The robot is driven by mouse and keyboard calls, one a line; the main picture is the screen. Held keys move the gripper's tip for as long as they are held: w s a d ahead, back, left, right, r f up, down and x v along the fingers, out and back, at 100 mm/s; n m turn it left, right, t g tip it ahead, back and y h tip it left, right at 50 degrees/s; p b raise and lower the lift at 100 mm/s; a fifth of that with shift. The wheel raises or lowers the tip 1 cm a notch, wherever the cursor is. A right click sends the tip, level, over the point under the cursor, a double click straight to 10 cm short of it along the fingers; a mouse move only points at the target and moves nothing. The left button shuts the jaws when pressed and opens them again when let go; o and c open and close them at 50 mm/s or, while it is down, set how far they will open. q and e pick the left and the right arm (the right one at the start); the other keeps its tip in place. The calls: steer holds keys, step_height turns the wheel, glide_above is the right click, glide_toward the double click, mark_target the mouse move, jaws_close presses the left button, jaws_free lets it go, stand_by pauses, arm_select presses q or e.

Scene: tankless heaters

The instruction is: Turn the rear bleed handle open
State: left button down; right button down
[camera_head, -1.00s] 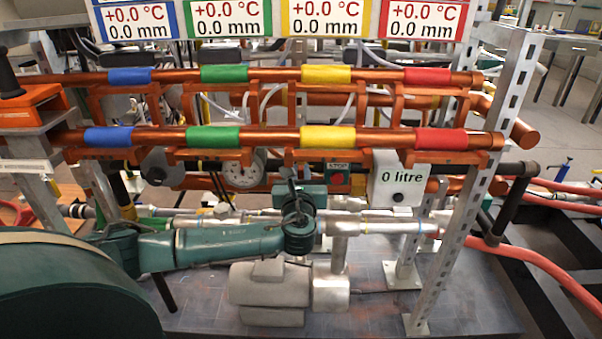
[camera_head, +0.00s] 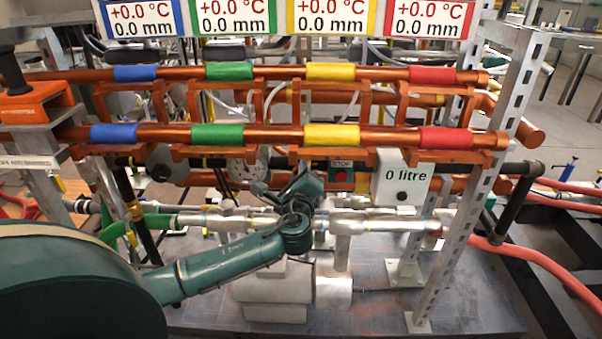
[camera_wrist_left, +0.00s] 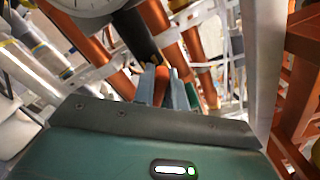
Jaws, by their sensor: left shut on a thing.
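My left gripper (camera_head: 262,190) is among the pipes behind the front frame, below the dial gauge, with its green wrist tilted. In the left wrist view the gripper (camera_wrist_left: 162,78) has its two grey fingers closed on either side of a red handle (camera_wrist_left: 160,85). The handle's far end and its valve are hidden. In the head view the handle is hidden by my wrist and the pipes, so its angle cannot be told. My right gripper is in neither view.
Copper pipes with coloured bands (camera_head: 332,135) cross above my wrist. A dial gauge (camera_head: 243,168), a white "0 litre" box (camera_head: 402,182) and silver pipes (camera_head: 375,222) are close by. A slotted metal post (camera_head: 470,220) stands at the right.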

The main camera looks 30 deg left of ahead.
arm_select(q)
steer(key=shift+f+n, duration=0.4)
steer(key=shift+n, duration=0.6)
steer(key=shift+s+f+n+b, duration=0.1)
steer(key=shift+n+b, duration=0.45)
steer(key=shift+n, duration=0.25)
steer(key=shift+n+b, duration=0.35)
steer(key=shift+n, duration=0.65)
steer(key=shift+a+f+n, duration=0.1)
steer(key=shift+n, duration=0.4)
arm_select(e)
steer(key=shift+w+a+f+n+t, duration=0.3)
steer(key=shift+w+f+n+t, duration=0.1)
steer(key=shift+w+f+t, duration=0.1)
arm_select(q)
steer(key=c, duration=1.4)
jaws_free()
steer(key=shift+c, duration=0.2)
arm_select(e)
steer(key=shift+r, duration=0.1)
